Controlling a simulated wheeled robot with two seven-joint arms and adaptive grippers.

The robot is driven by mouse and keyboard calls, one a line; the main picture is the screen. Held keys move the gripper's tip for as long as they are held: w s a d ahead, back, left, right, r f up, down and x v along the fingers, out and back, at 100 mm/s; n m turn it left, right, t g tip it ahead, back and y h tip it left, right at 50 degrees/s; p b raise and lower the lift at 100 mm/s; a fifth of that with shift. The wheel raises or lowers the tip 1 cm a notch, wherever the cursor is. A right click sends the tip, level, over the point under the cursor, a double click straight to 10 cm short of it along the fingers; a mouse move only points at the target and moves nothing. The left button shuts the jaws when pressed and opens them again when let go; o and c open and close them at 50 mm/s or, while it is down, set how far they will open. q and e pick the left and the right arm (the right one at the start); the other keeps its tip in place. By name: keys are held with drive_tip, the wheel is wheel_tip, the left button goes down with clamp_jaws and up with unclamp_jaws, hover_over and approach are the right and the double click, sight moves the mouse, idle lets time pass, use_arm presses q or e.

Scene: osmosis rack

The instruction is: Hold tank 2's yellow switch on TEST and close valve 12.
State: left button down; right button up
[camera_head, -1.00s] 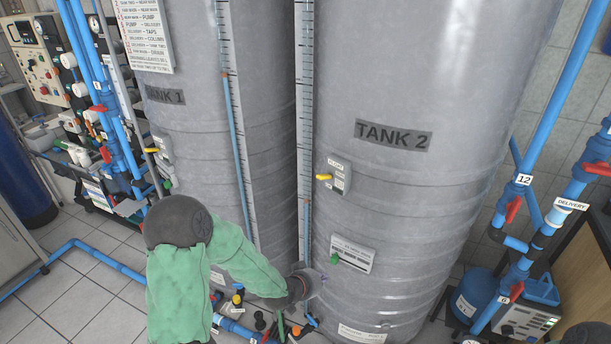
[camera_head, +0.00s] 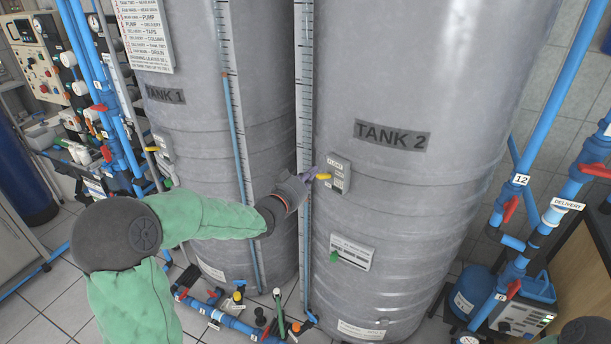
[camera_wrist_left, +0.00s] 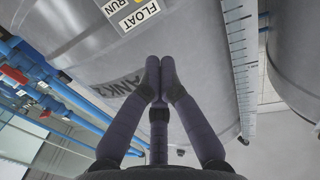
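Tank 2 (camera_head: 410,200) is a tall grey tank. Its small switch box (camera_head: 340,178) carries a yellow switch (camera_head: 324,177). My left gripper (camera_head: 312,174) is just left of this switch; whether it touches cannot be told. In the left wrist view the fingertips (camera_wrist_left: 160,66) are together with nothing visible between them. My right gripper is not in view.
Tank 1 (camera_head: 200,110) stands left of tank 2, with clear level tubes and scales (camera_head: 304,90) between. Blue pipes (camera_head: 235,323) run along the floor in front. A wooden bench (camera_head: 572,255) stands at right.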

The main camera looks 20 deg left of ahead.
sight(322, 175)
use_arm(q)
drive_tip(key=w, duration=0.2)
drive_tip(key=w+f+p, duration=0.1)
drive_tip(key=w, duration=0.1)
drive_tip(key=w+d, duration=0.1)
drive_tip(key=w, duration=0.2)
drive_tip(key=shift+f+p, duration=0.2)
drive_tip(key=shift+p, duration=0.2)
drive_tip(key=shift+s+f, duration=0.1)
